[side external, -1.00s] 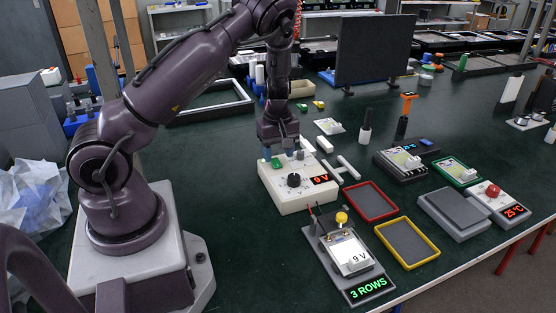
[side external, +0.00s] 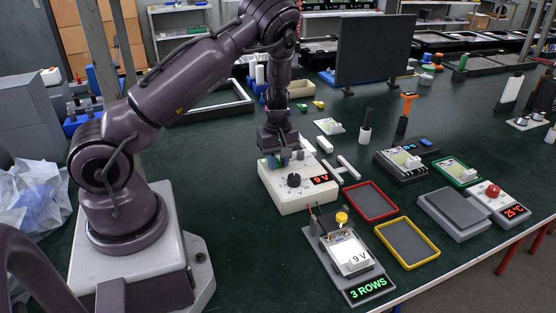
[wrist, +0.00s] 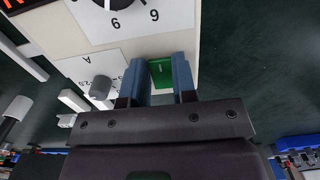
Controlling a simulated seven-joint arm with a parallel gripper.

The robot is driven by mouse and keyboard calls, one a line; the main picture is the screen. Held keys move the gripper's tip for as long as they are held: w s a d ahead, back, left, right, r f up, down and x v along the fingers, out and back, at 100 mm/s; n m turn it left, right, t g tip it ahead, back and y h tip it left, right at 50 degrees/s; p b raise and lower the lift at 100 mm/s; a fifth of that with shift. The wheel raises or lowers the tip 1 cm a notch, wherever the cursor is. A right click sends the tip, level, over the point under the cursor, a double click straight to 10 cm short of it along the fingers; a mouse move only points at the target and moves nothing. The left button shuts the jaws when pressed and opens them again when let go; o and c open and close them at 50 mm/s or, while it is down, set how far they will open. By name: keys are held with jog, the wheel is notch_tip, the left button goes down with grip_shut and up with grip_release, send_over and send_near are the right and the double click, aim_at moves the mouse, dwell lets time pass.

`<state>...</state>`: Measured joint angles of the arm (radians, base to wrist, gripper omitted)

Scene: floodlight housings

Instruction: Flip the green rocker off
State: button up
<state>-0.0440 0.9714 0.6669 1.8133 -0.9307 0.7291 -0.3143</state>
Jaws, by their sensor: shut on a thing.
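The green rocker (wrist: 161,72) sits on the top face of a white supply box (side external: 300,200), at its back left corner in the side view. The box carries a black dial (side external: 294,180) and a display reading 9 V (side external: 320,179). My gripper (wrist: 160,76) is down at the box, with a blue finger on each side of the rocker, and is shut on it. In the side view my gripper (side external: 284,157) largely hides the rocker, so its tilt cannot be told there.
Right of the box lie a red-rimmed tray (side external: 370,218), a yellow-rimmed tray (side external: 436,250) and a panel reading 3 ROWS (side external: 371,289). White bars (side external: 348,166) lie close beside the box. A dark screen (side external: 374,50) stands behind. Green tabletop is open behind the box.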

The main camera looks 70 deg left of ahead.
jog(key=shift+a+r+h, duration=0.1)
jog(key=shift+a+h, duration=0.15)
jog(key=shift+h, duration=1.05)
jog(key=o, duration=0.9)
jog(key=v, duration=1.3)
